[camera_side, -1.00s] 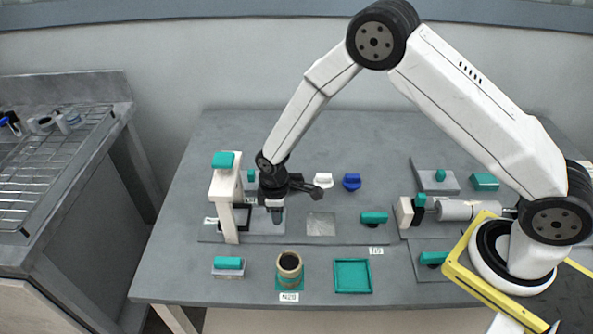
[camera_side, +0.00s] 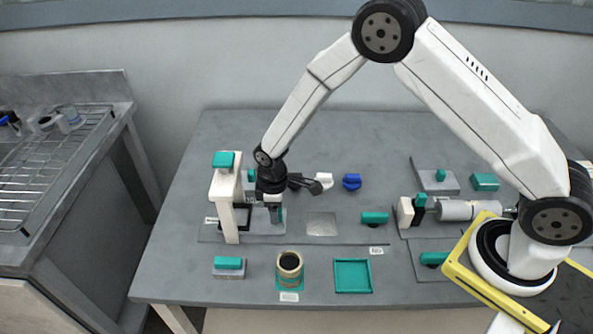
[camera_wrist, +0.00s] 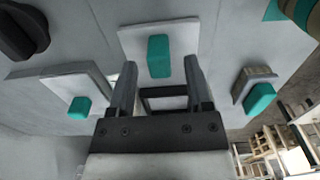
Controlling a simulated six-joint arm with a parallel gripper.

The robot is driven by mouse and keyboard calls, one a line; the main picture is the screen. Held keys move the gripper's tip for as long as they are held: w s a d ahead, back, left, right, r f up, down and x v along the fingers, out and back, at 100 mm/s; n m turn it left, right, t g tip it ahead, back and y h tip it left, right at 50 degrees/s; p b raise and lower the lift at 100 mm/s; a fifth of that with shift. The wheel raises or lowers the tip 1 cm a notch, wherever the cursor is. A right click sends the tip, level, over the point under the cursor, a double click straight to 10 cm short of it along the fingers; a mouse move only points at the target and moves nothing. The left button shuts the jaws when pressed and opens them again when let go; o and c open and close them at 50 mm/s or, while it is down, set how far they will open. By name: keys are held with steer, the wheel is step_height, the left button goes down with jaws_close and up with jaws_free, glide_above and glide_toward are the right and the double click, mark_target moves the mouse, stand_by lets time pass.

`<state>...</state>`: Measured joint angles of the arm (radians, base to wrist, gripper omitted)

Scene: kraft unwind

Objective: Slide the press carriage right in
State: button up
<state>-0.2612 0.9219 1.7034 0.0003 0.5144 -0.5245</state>
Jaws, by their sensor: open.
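The press has a white post (camera_side: 224,203) with a teal cap, at the left of the bench. The carriage appears to be the pale plate with a teal handle, right of the post; in the wrist view the plate (camera_wrist: 185,38) and handle (camera_wrist: 159,58) are plain. My gripper (camera_side: 273,218) is low over this plate, pointing down. In the wrist view my open gripper (camera_wrist: 160,68) has one finger on each side of the teal handle. I cannot tell if the fingers touch it. A dark frame (camera_wrist: 165,92) shows behind the handle. My gripper partly hides the handle in the side view.
A teal-topped block (camera_side: 229,264), a brown roll (camera_side: 289,266) and a teal tray (camera_side: 353,276) stand along the front. A teal handle (camera_side: 374,218) is to the right. White (camera_side: 324,180) and blue (camera_side: 352,182) knobs are behind. A grey cylinder (camera_side: 456,210) lies further right.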

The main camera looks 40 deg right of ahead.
steer(key=shift+r, duration=3.1)
steer(key=shift+r, duration=0.1)
steer(key=shift+s+d+r, duration=0.15)
steer(key=shift+d+r, duration=0.05)
steer(key=shift+d, duration=0.05)
steer(key=s+d+r+m+t, duration=0.1)
steer(key=s+d+r+m, duration=0.3)
steer(key=s, duration=0.4)
steer(key=s+d+r+m+t, duration=0.1)
steer(key=s+d+r+m, duration=0.4)
steer(key=s+d, duration=0.2)
steer(key=shift+s+d+r+t, duration=0.3)
steer(key=shift+s+r, duration=0.1)
steer(key=shift+s, duration=0.35)
steer(key=shift+c, duration=0.2)
